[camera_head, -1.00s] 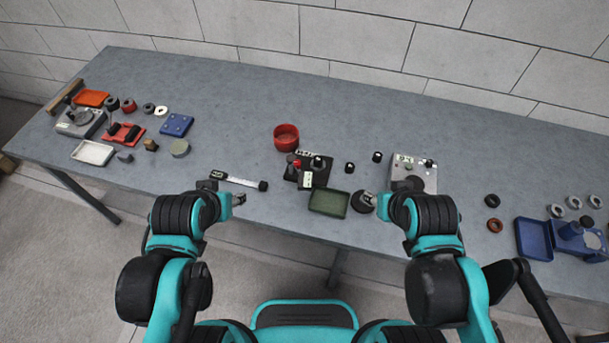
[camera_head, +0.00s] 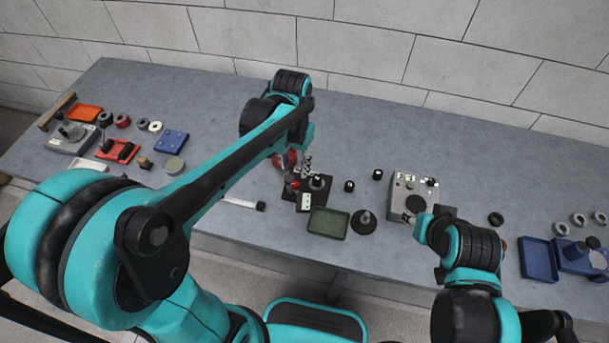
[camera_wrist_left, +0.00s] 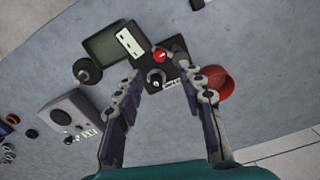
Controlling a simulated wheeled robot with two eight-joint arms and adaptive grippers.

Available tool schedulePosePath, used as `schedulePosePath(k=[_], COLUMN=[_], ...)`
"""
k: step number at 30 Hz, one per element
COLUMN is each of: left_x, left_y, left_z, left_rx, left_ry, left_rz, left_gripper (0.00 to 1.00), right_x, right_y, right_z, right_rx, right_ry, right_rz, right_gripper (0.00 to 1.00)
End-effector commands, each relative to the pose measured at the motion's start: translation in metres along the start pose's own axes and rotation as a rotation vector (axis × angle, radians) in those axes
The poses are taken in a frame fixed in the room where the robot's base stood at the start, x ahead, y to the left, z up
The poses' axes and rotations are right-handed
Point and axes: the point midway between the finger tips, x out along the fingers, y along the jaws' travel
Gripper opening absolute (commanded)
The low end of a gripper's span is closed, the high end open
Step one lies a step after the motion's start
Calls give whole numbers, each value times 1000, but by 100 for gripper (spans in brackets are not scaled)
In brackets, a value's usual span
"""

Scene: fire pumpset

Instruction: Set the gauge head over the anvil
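A black gauge stand (camera_head: 302,206) sits on the table, with a white label, a red-topped part (camera_wrist_left: 160,55) and a round dark knob with a pale centre (camera_wrist_left: 156,79). I cannot tell which part is the gauge head or the anvil. My left gripper (camera_head: 306,163) hangs above the rear of the stand and partly hides it. In the left wrist view the left gripper (camera_wrist_left: 162,74) is open, its fingers spread on either side of the stand with nothing held. My right gripper (camera_head: 413,212) is by the front of the grey box; its fingers are unclear.
A red bowl (camera_wrist_left: 219,82) is close beside the left gripper. A green tray (camera_head: 328,222) and a black round base (camera_head: 364,222) lie in front of the stand, and a grey box (camera_head: 402,190) stands to the right. Small black cylinders (camera_head: 349,186) stand between.

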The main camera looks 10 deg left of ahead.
Motion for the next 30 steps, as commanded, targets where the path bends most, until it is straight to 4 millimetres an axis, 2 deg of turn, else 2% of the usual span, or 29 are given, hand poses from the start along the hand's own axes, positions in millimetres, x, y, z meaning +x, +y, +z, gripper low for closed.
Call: schedulePosePath(k=[13,18,25,26,30], left_x=[67,76,76,76,76], left_y=[0,0,0,0,0], left_z=[0,0,0,0,0], left_rx=[0,0,0,0,0], left_ry=[0,0,0,0,0], left_rz=[0,0,0,0,0], left_gripper=[39,39,39,36,0], right_x=[22,24,23,23,23], right_y=[0,0,0,0,0], right_z=[16,17,17,17,17], right_rx=[0,0,0,0,0], right_ry=[0,0,0,0,0], right_rz=[0,0,0,0,0], right_gripper=[40,40,40,40,40])
